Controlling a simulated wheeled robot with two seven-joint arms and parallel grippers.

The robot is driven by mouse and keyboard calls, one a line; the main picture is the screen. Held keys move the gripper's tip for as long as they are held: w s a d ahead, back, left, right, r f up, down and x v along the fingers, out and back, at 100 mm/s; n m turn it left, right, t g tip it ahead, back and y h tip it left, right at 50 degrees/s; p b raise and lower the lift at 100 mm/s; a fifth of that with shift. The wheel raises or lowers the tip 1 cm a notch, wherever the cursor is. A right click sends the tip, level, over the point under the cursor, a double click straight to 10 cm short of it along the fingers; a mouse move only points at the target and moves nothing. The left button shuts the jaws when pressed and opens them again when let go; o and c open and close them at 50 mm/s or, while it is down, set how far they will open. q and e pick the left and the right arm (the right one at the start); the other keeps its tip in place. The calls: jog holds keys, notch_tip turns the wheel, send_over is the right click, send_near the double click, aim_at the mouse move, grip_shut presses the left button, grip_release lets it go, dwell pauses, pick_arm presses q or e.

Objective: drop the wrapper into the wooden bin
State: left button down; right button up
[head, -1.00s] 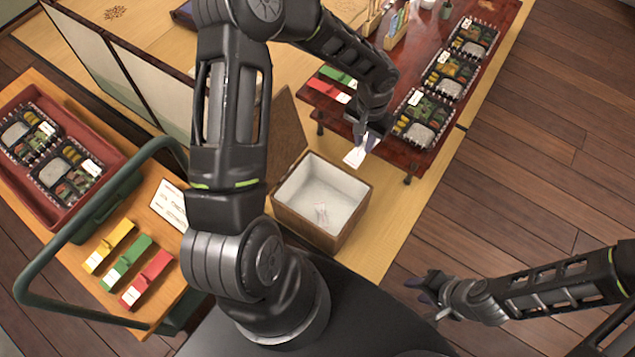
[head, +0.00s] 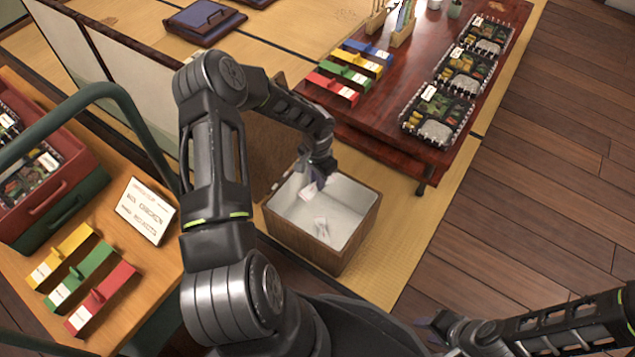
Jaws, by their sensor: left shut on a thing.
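The wooden bin (head: 321,255) stands on the tatami in the middle of the head view, open at the top, with a white inside. My left gripper (head: 314,183) is over the bin's opening near its back left side. It is shut on a small white wrapper (head: 307,193), partly hidden by the fingers.
A low red table (head: 385,130) with several bento boxes (head: 440,115) and coloured bands stands behind the bin. A cart (head: 165,265) with a red tray (head: 60,190), a sign (head: 147,211) and coloured bands is at the left. Wooden floor (head: 530,190) at the right is clear.

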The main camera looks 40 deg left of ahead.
pick_arm(q)
notch_tip(320, 180, down, 6)
jog(key=b, duration=0.4)
dwell(0.3)
jog(key=c, duration=1.3)
grip_release()
jog(key=shift+o, duration=0.2)
jog(key=shift+r, duration=0.1)
notch_tip(320, 180, up, 8)
jog(key=p, duration=0.2)
jog(key=shift+p, duration=0.3)
jog(key=shift+f, duration=0.2)
